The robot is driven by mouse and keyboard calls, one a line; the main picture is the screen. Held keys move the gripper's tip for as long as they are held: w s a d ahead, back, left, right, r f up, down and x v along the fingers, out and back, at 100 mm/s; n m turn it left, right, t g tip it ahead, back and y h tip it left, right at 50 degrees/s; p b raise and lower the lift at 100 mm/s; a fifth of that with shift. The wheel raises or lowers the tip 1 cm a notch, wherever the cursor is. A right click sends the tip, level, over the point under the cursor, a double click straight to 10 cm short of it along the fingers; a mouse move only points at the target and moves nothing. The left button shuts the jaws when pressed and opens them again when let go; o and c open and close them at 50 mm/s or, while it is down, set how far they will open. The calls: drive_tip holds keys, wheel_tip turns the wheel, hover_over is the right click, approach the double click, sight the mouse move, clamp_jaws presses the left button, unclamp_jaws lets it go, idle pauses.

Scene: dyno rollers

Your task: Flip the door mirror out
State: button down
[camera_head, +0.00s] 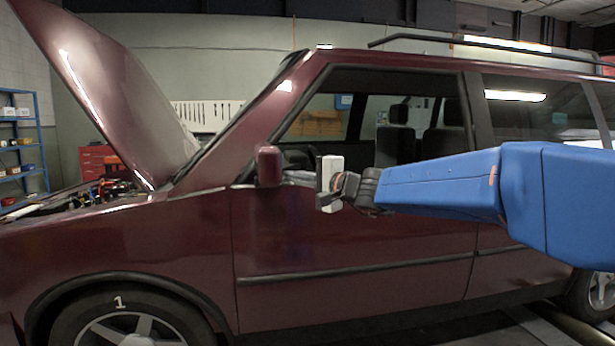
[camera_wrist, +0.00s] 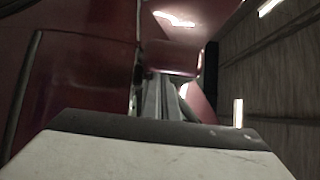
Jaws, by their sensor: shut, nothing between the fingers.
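The door mirror (camera_head: 269,166), in a dark red housing, sits at the front lower corner of the car's front side window. I cannot tell exactly how far it is swung from the door. My gripper (camera_head: 287,177) is shut and empty, pointing left along the door with its tips close beside the mirror's rear side. In the wrist view my gripper's fingers (camera_wrist: 157,82) run up to the mirror (camera_wrist: 172,57), which lies just beyond the tips. Whether they touch it is not clear.
The dark red car's front door (camera_head: 350,245) is closed, with the door panel just behind my gripper. The bonnet (camera_head: 115,85) is raised at the left. A blue shelf rack (camera_head: 40,140) and a red cabinet (camera_head: 97,161) stand farther back.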

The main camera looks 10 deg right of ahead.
drive_tip(key=a, duration=0.1)
drive_tip(key=s+a, duration=0.1)
drive_tip(key=shift+a, duration=0.4)
drive_tip(key=shift+s+a+r, duration=0.15)
drive_tip(key=shift+a+r, duration=0.05)
drive_tip(key=shift+a, duration=0.25)
drive_tip(key=shift+s+a+r, duration=0.1)
drive_tip(key=shift+a+r, duration=0.05)
drive_tip(key=shift+a, duration=0.3)
drive_tip(key=shift+w+d, duration=0.1)
drive_tip(key=shift+d, duration=0.2)
drive_tip(key=shift+w+d+f, duration=0.15)
drive_tip(key=shift+d+f, duration=0.1)
drive_tip(key=shift+d, duration=0.6)
drive_tip(key=shift+s+d, duration=0.65)
drive_tip(key=shift+d, duration=0.15)
approach(270, 174)
drive_tip(key=s+a, duration=0.3)
drive_tip(key=s, duration=0.2)
drive_tip(key=shift+s+f, duration=0.2)
drive_tip(key=shift+f, duration=0.05)
